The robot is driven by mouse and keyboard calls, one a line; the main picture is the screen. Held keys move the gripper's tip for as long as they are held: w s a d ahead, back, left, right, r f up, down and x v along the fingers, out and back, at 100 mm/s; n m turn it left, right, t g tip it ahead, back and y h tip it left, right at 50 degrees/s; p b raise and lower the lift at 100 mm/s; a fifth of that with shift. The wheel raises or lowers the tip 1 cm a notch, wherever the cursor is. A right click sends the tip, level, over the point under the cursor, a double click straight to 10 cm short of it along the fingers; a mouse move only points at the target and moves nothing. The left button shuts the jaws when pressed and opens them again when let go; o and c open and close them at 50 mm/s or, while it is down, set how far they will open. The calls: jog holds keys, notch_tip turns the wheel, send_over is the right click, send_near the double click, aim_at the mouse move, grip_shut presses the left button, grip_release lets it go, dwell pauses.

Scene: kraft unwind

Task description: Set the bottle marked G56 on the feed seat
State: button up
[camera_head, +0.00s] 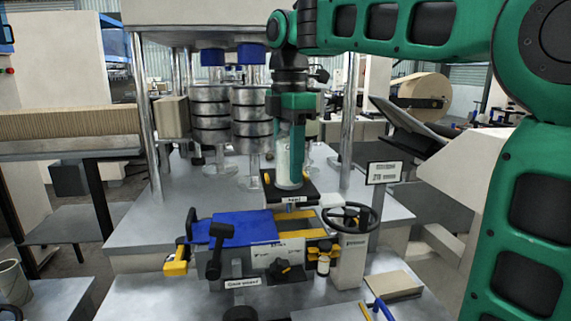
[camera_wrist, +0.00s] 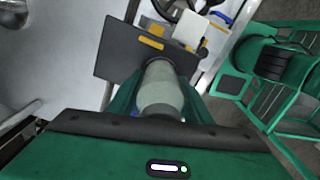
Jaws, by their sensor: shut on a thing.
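A pale, whitish bottle (camera_head: 287,172) stands upright between the green fingers of my gripper (camera_head: 291,150), in the middle of the head view. My gripper is shut on it. The wrist view shows the same bottle (camera_wrist: 160,88) between the fingers, its far end over a dark square plate. That dark plate (camera_head: 313,197) carries a small label, too small to read, and lies directly below the bottle. I cannot tell whether the bottle touches it. The marking on the bottle is not readable.
A blue plate and a black-handled lever (camera_head: 215,248) are left of the dark plate. A black handwheel (camera_head: 365,218) and a small sign (camera_head: 384,173) are to the right. Stacked metal rolls (camera_head: 210,115) and upright posts (camera_head: 146,120) stand behind and left.

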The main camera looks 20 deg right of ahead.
jog(key=o, duration=1.3)
jog(key=shift+r, duration=0.1)
jog(key=shift+r, duration=5.95)
